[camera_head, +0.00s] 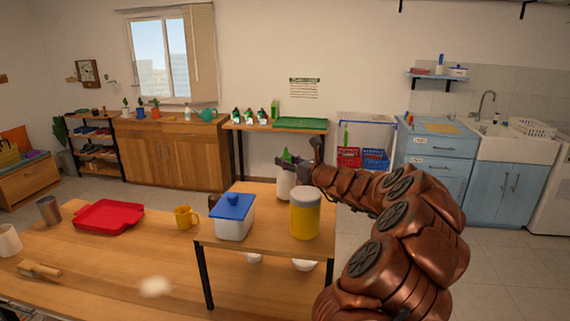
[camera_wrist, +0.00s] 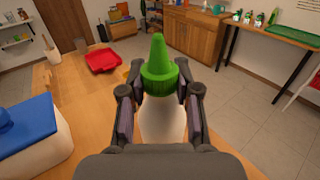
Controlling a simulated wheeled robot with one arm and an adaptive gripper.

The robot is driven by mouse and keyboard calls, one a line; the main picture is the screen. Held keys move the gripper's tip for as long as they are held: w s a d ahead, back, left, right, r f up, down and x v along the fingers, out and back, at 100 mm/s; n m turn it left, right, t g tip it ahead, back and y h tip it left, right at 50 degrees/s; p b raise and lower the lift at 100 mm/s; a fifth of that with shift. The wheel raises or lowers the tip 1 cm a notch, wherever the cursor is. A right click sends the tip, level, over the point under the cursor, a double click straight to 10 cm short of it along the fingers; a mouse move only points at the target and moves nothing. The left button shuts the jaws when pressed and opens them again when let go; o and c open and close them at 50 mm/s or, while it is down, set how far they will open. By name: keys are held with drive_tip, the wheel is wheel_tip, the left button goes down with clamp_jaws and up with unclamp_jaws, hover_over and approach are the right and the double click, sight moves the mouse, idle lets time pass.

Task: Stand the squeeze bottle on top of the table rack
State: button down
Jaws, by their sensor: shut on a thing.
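The squeeze bottle has a white body (camera_head: 286,184) and a green pointed cap; its cap also shows in the wrist view (camera_wrist: 160,72). My gripper (camera_head: 295,164) is shut on it, with one finger on each side in the wrist view (camera_wrist: 160,100). The bottle is upright at the back part of the table rack (camera_head: 262,222), a small wooden shelf with black legs on the table. Its base is hidden in the wrist view, and I cannot tell whether it touches the rack top.
On the rack stand a white box with a blue lid (camera_head: 233,216) and a yellow jar with a grey lid (camera_head: 305,214). A yellow mug (camera_head: 186,217) and a red tray (camera_head: 108,216) are on the table to the left. Bowls sit under the rack.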

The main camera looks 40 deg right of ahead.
drive_tip(key=shift+f, duration=0.35)
drive_tip(key=shift+a+f, duration=0.1)
drive_tip(key=shift+f, duration=0.1)
drive_tip(key=c, duration=0.8)
unclamp_jaws()
drive_tip(key=shift+r, duration=0.1)
drive_tip(key=shift+s, duration=0.15)
drive_tip(key=shift+s+b, duration=1.05)
drive_tip(key=shift+s, duration=2.55)
